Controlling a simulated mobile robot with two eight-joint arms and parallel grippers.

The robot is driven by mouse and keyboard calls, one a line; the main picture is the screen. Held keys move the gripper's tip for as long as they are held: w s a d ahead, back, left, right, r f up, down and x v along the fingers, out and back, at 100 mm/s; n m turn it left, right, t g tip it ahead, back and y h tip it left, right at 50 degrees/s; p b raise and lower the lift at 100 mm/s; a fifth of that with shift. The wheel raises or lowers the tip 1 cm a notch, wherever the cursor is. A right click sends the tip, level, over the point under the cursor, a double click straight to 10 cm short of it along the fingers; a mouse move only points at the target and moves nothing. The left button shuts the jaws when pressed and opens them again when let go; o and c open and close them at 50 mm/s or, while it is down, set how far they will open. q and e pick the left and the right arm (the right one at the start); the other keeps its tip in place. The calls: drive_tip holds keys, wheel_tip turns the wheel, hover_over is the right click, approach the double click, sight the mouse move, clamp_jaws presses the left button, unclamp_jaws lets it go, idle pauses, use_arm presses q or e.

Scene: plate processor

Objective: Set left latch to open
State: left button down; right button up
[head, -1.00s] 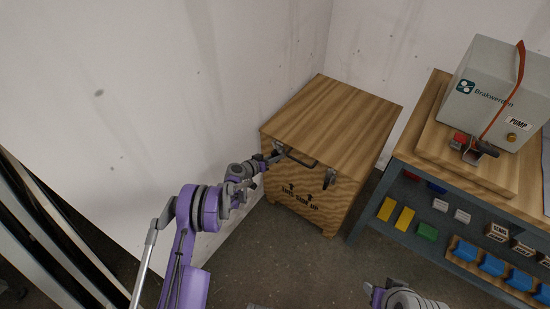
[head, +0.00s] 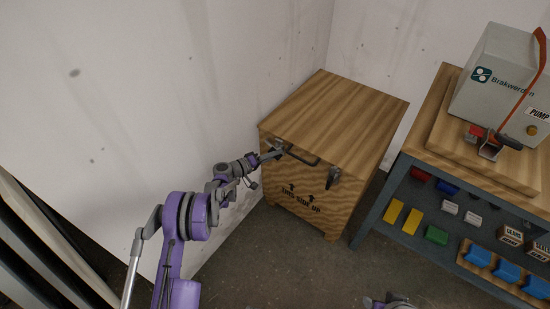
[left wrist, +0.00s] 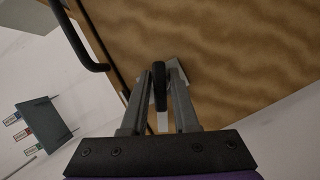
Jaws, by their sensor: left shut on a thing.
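A wooden crate (head: 318,190) with a lid (head: 335,108) stands in the corner against the white walls. The left latch (head: 279,147) is at the crate's upper left front. My left gripper (head: 272,155) is at this latch. In the left wrist view, my left gripper (left wrist: 160,82) is shut on the dark latch lever (left wrist: 159,88), with a light metal plate (left wrist: 177,66) behind it. The right latch (head: 333,178) hangs on the front face at the right. My right arm shows only as a small piece at the bottom edge; its gripper is not clearly seen.
A dark handle (head: 304,157) sits between the latches, and also shows in the left wrist view (left wrist: 78,38). A workbench (head: 418,160) with a grey pump box (head: 503,85) and coloured blocks stands at the right. The floor (head: 290,255) before the crate is clear.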

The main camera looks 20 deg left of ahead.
use_arm(q)
drive_tip(key=shift+n+t+h+b, duration=0.3)
drive_tip(key=shift+n+h+b, duration=0.2)
drive_tip(key=shift+n+b, duration=0.4)
drive_tip(key=shift+a+n, duration=0.1)
drive_tip(key=shift+n, duration=0.2)
drive_tip(key=c, duration=0.8)
unclamp_jaws()
drive_tip(key=shift+c, duration=0.2)
